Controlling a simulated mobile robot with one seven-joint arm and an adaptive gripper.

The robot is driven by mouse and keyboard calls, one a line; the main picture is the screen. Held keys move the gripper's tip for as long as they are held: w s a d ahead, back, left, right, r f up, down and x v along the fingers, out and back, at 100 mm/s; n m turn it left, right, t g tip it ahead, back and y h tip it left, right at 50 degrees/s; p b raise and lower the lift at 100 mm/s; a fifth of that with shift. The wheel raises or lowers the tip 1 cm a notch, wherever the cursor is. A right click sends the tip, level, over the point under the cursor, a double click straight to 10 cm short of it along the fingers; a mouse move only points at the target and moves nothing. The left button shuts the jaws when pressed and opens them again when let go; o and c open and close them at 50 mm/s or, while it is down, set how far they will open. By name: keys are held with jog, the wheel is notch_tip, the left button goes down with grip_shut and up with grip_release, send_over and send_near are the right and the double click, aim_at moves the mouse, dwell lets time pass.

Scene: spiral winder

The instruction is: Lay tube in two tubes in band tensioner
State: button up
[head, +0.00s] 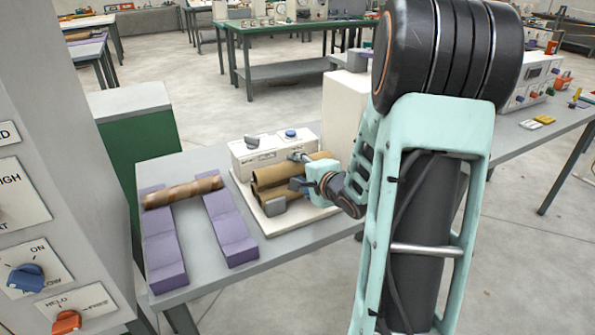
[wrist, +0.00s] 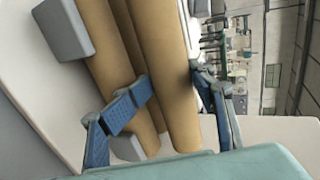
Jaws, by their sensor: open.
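The band tensioner (head: 243,150) is a pale unit with a flat base on the table. Brown cardboard tubes lie in it, with one upper tube (head: 298,172) resting on the lower tubes (head: 277,191). In the wrist view the upper tube (wrist: 160,45) runs along the right, with a lower tube (wrist: 105,60) to its left and a shaded one between. My gripper (head: 308,184) is at the tubes' right end. Its blue fingers (wrist: 170,80) stand open on either side of the upper tube. Whether they touch it, I cannot tell.
A purple two-rail rack (head: 228,228) on the left of the table holds another, patterned tube (head: 183,191). A grey control cabinet (head: 45,150) stands in the left foreground. A tall white box (head: 345,108) is behind the tensioner. My arm hides the table's middle.

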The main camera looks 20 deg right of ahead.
jog(key=shift+s+r, duration=0.1)
jog(key=shift+s, duration=0.15)
jog(key=v, duration=1.1)
jog(key=shift+s, duration=0.3)
jog(key=shift+r, duration=0.15)
notch_tip(320, 180, up, 7)
jog(key=p, duration=0.9)
